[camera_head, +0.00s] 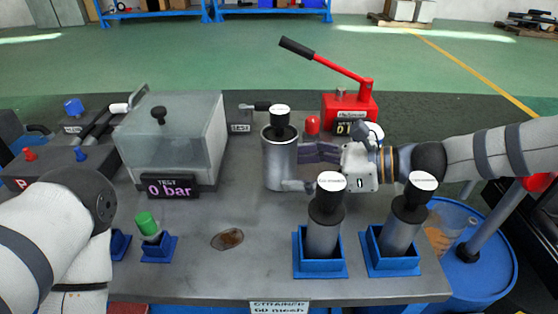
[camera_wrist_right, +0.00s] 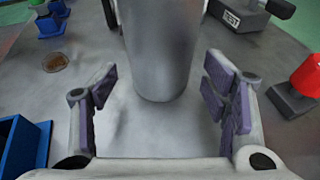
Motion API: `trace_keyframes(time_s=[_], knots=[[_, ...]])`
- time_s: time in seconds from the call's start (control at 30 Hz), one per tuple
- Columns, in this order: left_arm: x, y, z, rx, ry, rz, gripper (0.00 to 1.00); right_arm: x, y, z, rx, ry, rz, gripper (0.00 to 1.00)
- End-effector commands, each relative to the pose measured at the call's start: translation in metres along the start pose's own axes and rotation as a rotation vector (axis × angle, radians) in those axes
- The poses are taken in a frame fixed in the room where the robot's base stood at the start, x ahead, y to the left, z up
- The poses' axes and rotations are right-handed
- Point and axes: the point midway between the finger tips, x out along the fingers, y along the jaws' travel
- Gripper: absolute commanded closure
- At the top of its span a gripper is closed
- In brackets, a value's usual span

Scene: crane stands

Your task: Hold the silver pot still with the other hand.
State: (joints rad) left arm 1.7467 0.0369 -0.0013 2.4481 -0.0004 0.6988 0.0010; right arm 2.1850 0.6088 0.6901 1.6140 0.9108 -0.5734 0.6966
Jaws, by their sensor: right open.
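The silver pot (camera_head: 278,165) is an upright metal cylinder with a black, white-capped knob on top, standing on the grey table. In the right wrist view, the pot's lower body (camera_wrist_right: 160,50) shows between the finger pads, with a visible gap on both sides. My right gripper (camera_head: 300,168) reaches in from the right at the pot's side and is open. Its purple-padded fingers (camera_wrist_right: 165,90) are apart and do not appear to press on the pot. My left arm shows at the lower left, but its gripper is outside the view.
Two capped cylinders (camera_head: 322,232) (camera_head: 400,235) stand in blue holders at front right. A clear-walled test box (camera_head: 175,130) with a "0 bar" display (camera_head: 170,187) is at left. A red hand pump (camera_head: 350,108) stands behind. A brown stain (camera_head: 227,239) marks the table's front.

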Motion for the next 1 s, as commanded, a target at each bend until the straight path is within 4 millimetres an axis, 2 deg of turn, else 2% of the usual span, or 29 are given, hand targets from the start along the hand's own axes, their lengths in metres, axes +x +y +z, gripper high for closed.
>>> trace_keyframes(time_s=[0.1, 0.2, 0.53, 0.57, 0.7, 0.73, 1.0], knots=[[0.009, 0.000, 0.004, 0.001, -0.022, -0.001, 0.60, 0.018, 0.000, -0.004, 0.004, 0.001, 0.002, 0.32], [0.012, 0.000, 0.005, 0.001, -0.029, -0.001, 0.60, 0.027, 0.000, -0.002, 0.001, 0.001, 0.000, 0.32], [0.013, 0.000, 0.005, 0.001, -0.029, -0.001, 0.60, 0.031, 0.000, 0.002, -0.003, -0.001, -0.001, 0.32], [0.013, 0.000, 0.005, 0.001, -0.029, -0.001, 0.60, 0.031, 0.000, 0.002, -0.003, -0.001, -0.001, 0.34], [0.013, 0.000, 0.005, 0.001, -0.029, -0.001, 0.60, 0.031, 0.000, 0.001, -0.003, -0.001, -0.001, 0.66], [0.013, 0.000, 0.005, 0.001, -0.029, -0.001, 0.60, 0.031, 0.000, 0.001, -0.003, -0.001, -0.001, 0.70], [0.013, 0.000, 0.005, 0.001, -0.029, -0.001, 0.60, 0.031, 0.000, 0.001, -0.002, -0.001, -0.001, 0.70]])
